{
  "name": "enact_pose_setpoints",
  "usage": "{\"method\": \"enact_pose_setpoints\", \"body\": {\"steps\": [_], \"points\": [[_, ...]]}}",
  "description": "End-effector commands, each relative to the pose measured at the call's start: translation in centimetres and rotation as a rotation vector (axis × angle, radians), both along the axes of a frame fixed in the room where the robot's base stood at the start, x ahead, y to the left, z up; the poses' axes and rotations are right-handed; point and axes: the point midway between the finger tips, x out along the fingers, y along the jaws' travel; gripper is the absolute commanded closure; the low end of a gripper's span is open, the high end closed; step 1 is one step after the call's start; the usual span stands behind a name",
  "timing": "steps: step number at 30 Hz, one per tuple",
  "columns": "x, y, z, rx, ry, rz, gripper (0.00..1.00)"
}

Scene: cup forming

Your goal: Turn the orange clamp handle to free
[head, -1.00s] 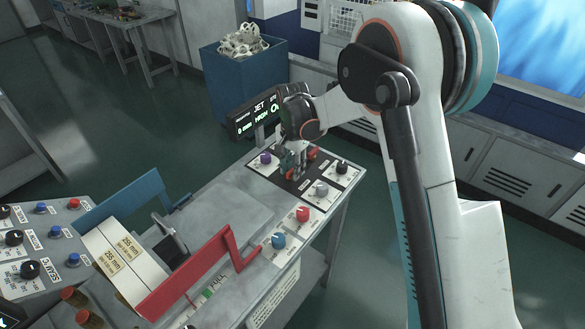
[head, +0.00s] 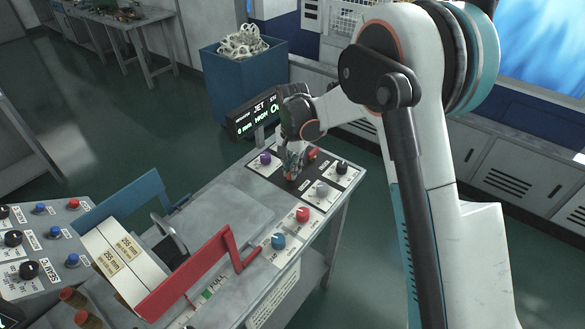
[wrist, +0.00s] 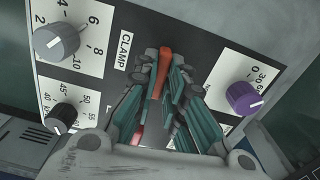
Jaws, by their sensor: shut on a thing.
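The orange clamp handle (wrist: 164,68) stands on the dark panel next to the CLAMP label (wrist: 125,52). In the wrist view it lies between the teal fingers of my gripper (wrist: 160,88), and its top end sticks out past them. In the head view my gripper (head: 294,163) points down onto the panel, and only a small bit of the orange handle (head: 291,178) shows under the fingers. My gripper is shut on the handle. The handle's base is largely hidden by the fingers.
A purple knob (wrist: 243,98) is on one side and a grey knob (wrist: 57,41) and black knob (wrist: 61,117) are on the other. A red knob (head: 302,214), a blue knob (head: 278,241) and a display (head: 254,116) are close by. A red arm (head: 190,275) crosses the bench.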

Motion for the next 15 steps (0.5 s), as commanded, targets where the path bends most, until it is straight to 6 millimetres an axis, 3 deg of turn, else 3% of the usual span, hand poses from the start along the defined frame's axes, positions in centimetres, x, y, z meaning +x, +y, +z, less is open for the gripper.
{"method": "enact_pose_setpoints", "body": {"steps": [15], "points": [[0.02, 0.03, -0.05, 0.001, 0.0, 0.45, 1.0]]}}
